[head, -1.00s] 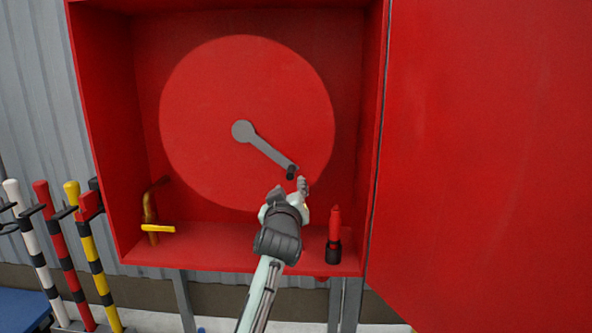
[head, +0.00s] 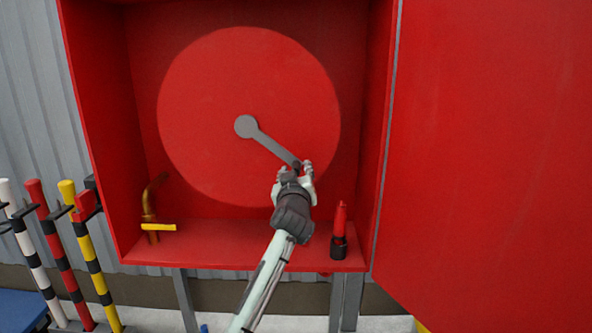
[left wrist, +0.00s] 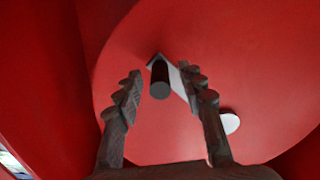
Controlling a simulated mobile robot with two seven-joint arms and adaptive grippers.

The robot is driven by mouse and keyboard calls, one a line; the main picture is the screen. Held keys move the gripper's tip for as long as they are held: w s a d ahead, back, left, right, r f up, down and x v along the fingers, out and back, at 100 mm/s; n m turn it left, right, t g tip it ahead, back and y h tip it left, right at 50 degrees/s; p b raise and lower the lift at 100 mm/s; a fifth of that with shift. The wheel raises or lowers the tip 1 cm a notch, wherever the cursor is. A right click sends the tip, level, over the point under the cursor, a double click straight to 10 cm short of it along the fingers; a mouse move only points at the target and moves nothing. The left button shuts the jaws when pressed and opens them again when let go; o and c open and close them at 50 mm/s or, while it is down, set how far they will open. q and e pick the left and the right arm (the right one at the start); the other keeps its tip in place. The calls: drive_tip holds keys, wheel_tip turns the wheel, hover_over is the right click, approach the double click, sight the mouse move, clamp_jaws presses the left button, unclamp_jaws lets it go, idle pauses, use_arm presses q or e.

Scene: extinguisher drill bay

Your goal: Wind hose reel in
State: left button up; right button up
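The hose reel (head: 215,85) is a large red disc inside an open red cabinet. A grey crank (head: 275,147) runs from its hub down and to the right, ending in a dark handle knob. My left gripper (head: 300,172) is at the crank's outer end, in front of the knob. In the left wrist view, the dark round knob (left wrist: 159,82) points toward me, between and just beyond the tips of the open left gripper (left wrist: 160,90). The fingers stand apart on both sides and do not appear to touch it. My right gripper is not in view.
The red cabinet door (head: 490,130) stands open at right. A brass valve with a yellow lever (head: 158,227) is at the cabinet's lower left. A red and black nozzle (head: 339,230) stands on the cabinet floor at right. Striped posts (head: 85,255) stand outside at left.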

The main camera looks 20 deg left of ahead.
use_arm(q)
drive_tip(key=shift+w+a, duration=0.1)
drive_tip(key=shift+w, duration=0.1)
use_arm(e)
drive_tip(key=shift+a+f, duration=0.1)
use_arm(q)
drive_tip(key=shift+c, duration=0.2)
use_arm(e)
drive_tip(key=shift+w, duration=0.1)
use_arm(q)
drive_tip(key=c, duration=0.7)
clamp_jaws()
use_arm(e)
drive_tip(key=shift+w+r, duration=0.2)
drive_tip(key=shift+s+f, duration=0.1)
